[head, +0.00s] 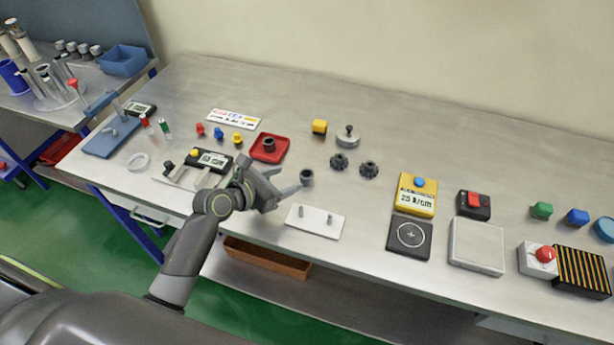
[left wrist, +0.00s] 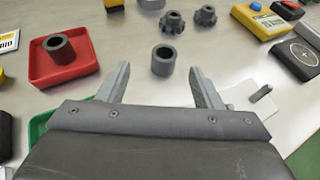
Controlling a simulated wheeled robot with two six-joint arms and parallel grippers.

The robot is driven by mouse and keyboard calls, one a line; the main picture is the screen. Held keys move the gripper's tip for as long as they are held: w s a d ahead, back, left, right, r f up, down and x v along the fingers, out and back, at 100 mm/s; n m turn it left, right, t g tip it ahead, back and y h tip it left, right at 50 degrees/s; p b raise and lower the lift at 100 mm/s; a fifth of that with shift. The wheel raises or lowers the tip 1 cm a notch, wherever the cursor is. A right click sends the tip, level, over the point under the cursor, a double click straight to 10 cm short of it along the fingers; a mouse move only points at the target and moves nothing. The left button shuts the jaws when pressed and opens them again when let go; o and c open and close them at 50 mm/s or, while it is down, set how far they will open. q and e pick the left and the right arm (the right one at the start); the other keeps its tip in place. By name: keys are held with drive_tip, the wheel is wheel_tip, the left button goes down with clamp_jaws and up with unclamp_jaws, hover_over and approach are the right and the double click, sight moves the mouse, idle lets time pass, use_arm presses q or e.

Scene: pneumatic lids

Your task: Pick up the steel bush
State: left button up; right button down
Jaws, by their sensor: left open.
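A short dark grey hollow bush (head: 307,177) stands upright on the bench top, and it also shows in the left wrist view (left wrist: 163,61). A second, similar grey bush (head: 269,145) stands in a red tray (left wrist: 88,70). I cannot tell by look which of the two is steel. My left gripper (head: 289,180) is open and empty. In the left wrist view the loose bush appears between and just beyond its fingertips (left wrist: 159,69), with no contact visible. My right gripper is not in view.
Two dark gears (head: 339,162) stand behind the loose bush. A yellow gauge (head: 417,194) and a black pad (head: 410,236) are to the right. Bare bench lies between the plate and the gauge.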

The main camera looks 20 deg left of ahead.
sight(310, 173)
use_arm(q)
drive_tip(key=x, duration=0.3)
drive_tip(key=shift+w+d, duration=0.1)
drive_tip(key=shift+s+d+p+x, duration=0.1)
drive_tip(key=shift+d+p+x, duration=0.05)
drive_tip(key=shift+x, duration=1.15)
drive_tip(key=shift+s+d+p+x, duration=0.1)
drive_tip(key=shift+p+x, duration=0.05)
drive_tip(key=shift+x, duration=1.15)
drive_tip(key=shift+f, duration=0.15)
drive_tip(key=c, duration=1.1)
